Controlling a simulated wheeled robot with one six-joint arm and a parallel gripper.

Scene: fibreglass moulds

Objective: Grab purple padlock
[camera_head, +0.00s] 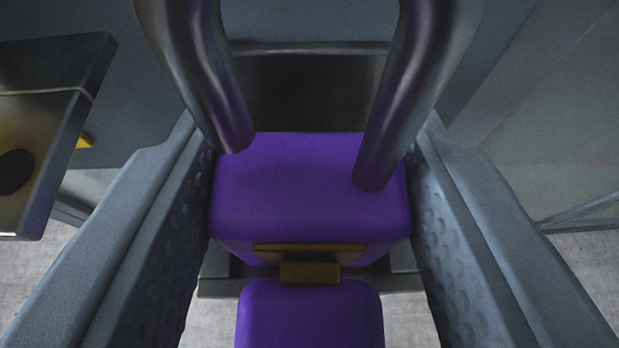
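The purple padlock (305,185) is in the middle of the head camera view, with a thick grey metal shackle (420,90) rising toward the top of the picture. A brassy piece (310,270) shows on its lower face, with another purple block (310,315) below it. My gripper (310,160) has one grey, dimpled finger on each side of the padlock body. Both inner faces meet the body's sides with no clear gap. The shackle's top is cut off by the frame edge, and the shackle hides part of the fingertips.
A dark metal box or panel edge (75,110) with a round dark spot stands at the left, a small yellow piece beside it. A dark recessed panel (310,95) lies behind the padlock. A pale panel (560,140) is at the right. Grey floor (585,270) shows below.

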